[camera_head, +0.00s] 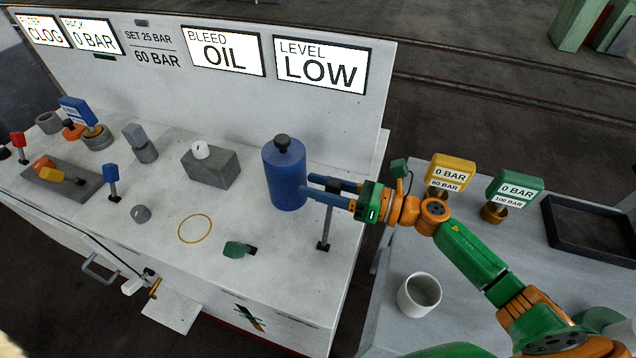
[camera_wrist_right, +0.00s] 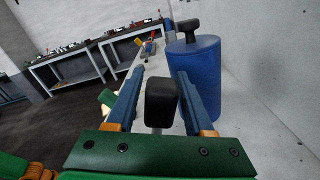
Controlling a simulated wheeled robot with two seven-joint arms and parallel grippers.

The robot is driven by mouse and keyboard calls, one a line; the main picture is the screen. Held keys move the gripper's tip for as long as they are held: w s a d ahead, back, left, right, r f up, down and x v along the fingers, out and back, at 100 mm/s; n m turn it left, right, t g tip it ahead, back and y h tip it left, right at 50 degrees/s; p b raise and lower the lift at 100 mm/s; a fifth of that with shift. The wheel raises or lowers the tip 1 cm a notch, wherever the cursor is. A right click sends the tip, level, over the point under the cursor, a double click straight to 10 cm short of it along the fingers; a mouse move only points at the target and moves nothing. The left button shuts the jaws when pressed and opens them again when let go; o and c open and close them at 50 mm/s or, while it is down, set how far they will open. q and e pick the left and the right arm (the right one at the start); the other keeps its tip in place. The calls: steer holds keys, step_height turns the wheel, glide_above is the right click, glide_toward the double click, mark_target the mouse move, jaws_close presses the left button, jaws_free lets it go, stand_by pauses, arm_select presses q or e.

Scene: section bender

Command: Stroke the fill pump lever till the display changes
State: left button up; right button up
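The fill pump lever (camera_head: 325,225) is a thin upright post on the bench's right end, beside the blue cylindrical tank (camera_head: 285,175). My right gripper (camera_head: 322,188) reaches in from the right at the lever's top. In the right wrist view its black knob (camera_wrist_right: 162,102) sits between the two blue fingers, with a narrow gap showing on each side. The fingers look apart, around the knob and not clamped on it. The display (camera_head: 321,65) on the back panel reads LEVEL LOW. My left gripper is not in view.
Other displays read BLEED OIL (camera_head: 223,51) and 0 BAR (camera_head: 93,37). A grey block (camera_head: 211,168) and a green knob (camera_head: 236,249) are on the bench. The right table holds a white cup (camera_head: 419,295), yellow (camera_head: 451,171) and green (camera_head: 516,189) gauges, and a black tray (camera_head: 590,235).

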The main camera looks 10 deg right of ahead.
jaws_close()
stand_by(1.2)
